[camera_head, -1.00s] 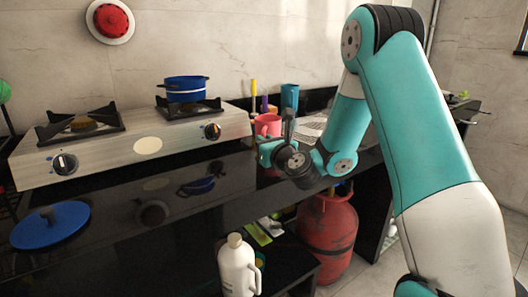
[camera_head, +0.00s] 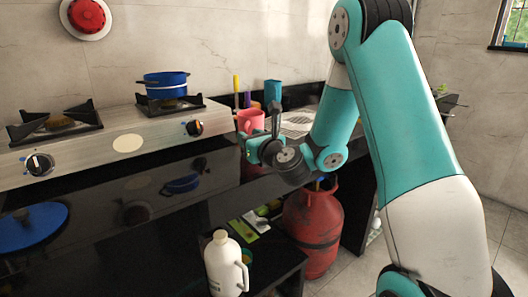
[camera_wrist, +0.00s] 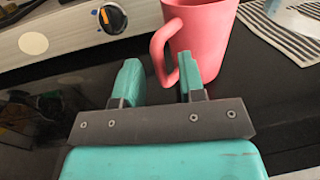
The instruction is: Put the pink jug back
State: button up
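The pink jug (camera_head: 251,120) stands upright on the black counter, to the right of the stove. In the wrist view the jug (camera_wrist: 205,40) is just beyond my gripper, its handle (camera_wrist: 157,50) turned left and towards me. My gripper (camera_wrist: 160,72) is open; the right finger overlaps the jug's lower side and the handle shows between the two fingers. I cannot tell whether the fingers touch it. In the head view my gripper (camera_head: 256,142) is in front of the jug and hides its lower part.
A steel stove (camera_head: 110,140) with a blue pot (camera_head: 166,86) is on the left. A teal cup (camera_head: 272,92) and a striped cloth (camera_wrist: 285,35) are behind and right of the jug. A white bottle (camera_head: 222,265) and red gas cylinder (camera_head: 313,230) stand below the counter.

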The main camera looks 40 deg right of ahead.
jog(key=s+b, duration=0.6)
jog(key=shift+s+a+f, duration=0.25)
jog(key=shift+s+f, duration=0.1)
jog(key=shift+s, duration=0.05)
jog(key=b, duration=0.2)
jog(key=s+b, duration=0.1)
jog(key=b, duration=0.1)
jog(key=shift+s+a+n+y, duration=0.3)
jog(key=shift+s+d+r+b, duration=0.1)
jog(key=shift+s+b, duration=0.35)
jog(key=shift+b, duration=0.3)
jog(key=shift+s+d+r+b, duration=0.1)
jog(key=shift+s+b, duration=0.35)
jog(key=shift+b, duration=0.3)
